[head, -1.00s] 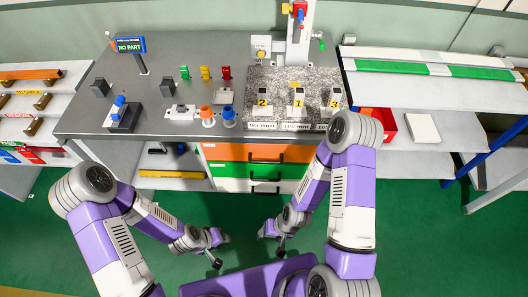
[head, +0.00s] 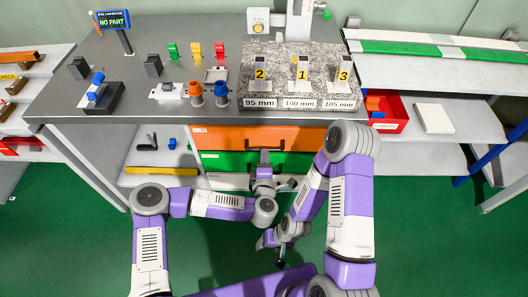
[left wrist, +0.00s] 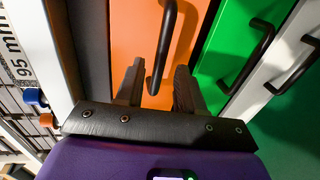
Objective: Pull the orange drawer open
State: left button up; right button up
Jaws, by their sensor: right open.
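The orange drawer (head: 225,138) is the top drawer under the workbench, and its front looks level with the drawers below. Its black bar handle (left wrist: 165,40) shows in the left wrist view. My left gripper (head: 264,158) is in front of the drawer in the head view. In the left wrist view my left gripper (left wrist: 158,82) is open, with the lower end of the handle between its two fingers. I cannot tell whether either finger touches it. My right gripper (head: 280,256) is open and empty, low over the floor, away from the drawers.
The green drawer (head: 220,160) and white drawer (left wrist: 285,75) lie below the orange one, with black handles of their own. The grey workbench (head: 150,128) holds several fixtures and a granite plate (head: 300,92). Green floor lies free in front.

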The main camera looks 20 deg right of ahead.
pick_arm(q)
jog(key=b+x, duration=0.1)
jog(key=x, duration=0.4)
jog(key=shift+w+d+f, duration=0.1)
jog(key=shift+w+d, duration=0.05)
jog(key=shift+w, duration=0.2)
jog(key=shift+c, duration=0.3)
grip_shut()
